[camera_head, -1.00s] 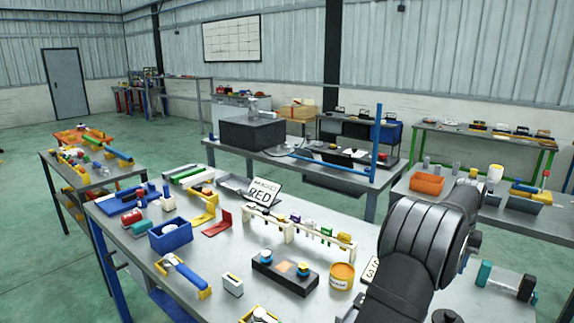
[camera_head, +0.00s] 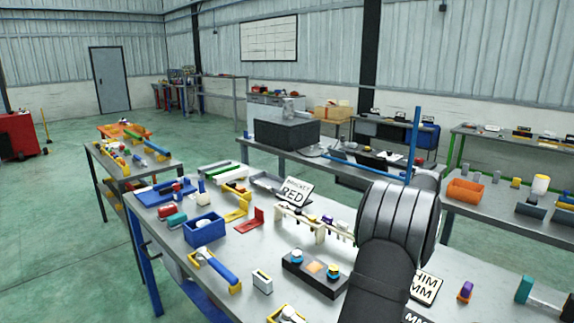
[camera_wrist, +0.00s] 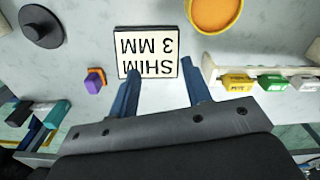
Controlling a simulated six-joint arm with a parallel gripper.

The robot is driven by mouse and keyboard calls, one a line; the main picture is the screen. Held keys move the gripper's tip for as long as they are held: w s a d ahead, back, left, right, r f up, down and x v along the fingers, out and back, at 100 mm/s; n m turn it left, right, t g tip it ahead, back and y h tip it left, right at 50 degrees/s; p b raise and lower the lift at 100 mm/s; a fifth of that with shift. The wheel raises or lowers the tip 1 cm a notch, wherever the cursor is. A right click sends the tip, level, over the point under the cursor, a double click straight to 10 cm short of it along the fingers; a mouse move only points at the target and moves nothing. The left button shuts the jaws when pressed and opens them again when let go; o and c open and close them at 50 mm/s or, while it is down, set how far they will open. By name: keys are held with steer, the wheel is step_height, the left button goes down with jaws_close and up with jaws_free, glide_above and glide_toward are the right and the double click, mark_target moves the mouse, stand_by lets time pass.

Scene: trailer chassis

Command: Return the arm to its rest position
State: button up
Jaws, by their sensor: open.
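My gripper (camera_wrist: 163,95) shows in the wrist view with its two blue-grey fingers apart and nothing between them. It is above the metal workbench (camera_head: 205,268), and a white card reading SHIM 3 MM (camera_wrist: 152,52) lies beyond its fingertips. Part of that card also shows in the head view (camera_head: 425,288), beside my dark arm. My arm covers the right-middle of the bench there, and the gripper itself is hidden in that view.
In the wrist view an orange round tin (camera_wrist: 215,14), a purple-and-orange piece (camera_wrist: 95,80) and a rack with coloured tags (camera_wrist: 272,83) lie near the card. In the head view a black block with knobs (camera_head: 315,272) and a blue bin (camera_head: 204,229) stand left of my arm.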

steer(key=w+a+n, duration=0.1)
steer(key=w+a, duration=0.2)
steer(key=a, duration=1)
steer(key=w+a+n, duration=0.2)
steer(key=a, duration=1)
steer(key=shift+w+a+r, duration=0.15)
steer(key=shift+w+a, duration=0.2)
steer(key=shift+w, duration=0.05)
